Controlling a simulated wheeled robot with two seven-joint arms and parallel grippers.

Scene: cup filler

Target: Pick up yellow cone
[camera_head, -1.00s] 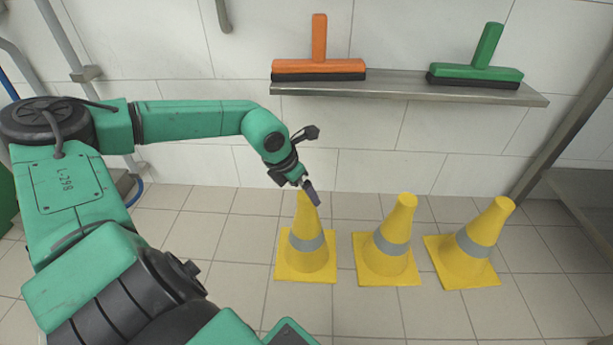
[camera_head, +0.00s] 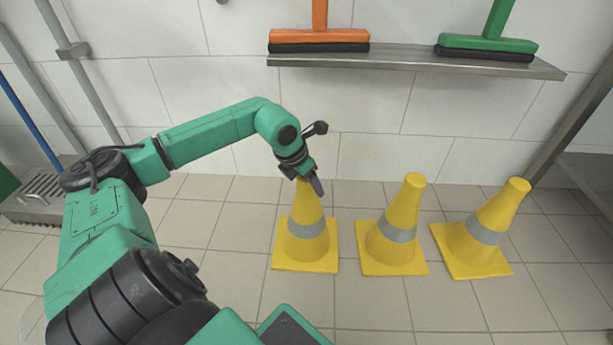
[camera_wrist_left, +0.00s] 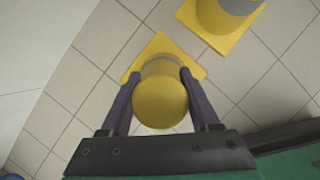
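Three yellow cones with grey bands stand on the tiled floor in the head view: a left cone (camera_head: 307,250), a middle cone (camera_head: 392,250) and a right cone (camera_head: 482,250). My left gripper (camera_head: 310,183) is at the top of the left cone and hides part of its tip. In the left wrist view the fingers (camera_wrist_left: 160,78) lie on both sides of that cone's rounded top (camera_wrist_left: 160,103), close against it. Whether they press on it cannot be told. The left cone's base is on the floor. My right gripper is not in view.
A metal shelf (camera_head: 410,60) on the wall holds an orange squeegee (camera_head: 319,36) and a green squeegee (camera_head: 488,43). The middle cone also shows at the top of the left wrist view (camera_wrist_left: 215,25). A steel table (camera_head: 592,170) stands at right. The floor in front of the cones is clear.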

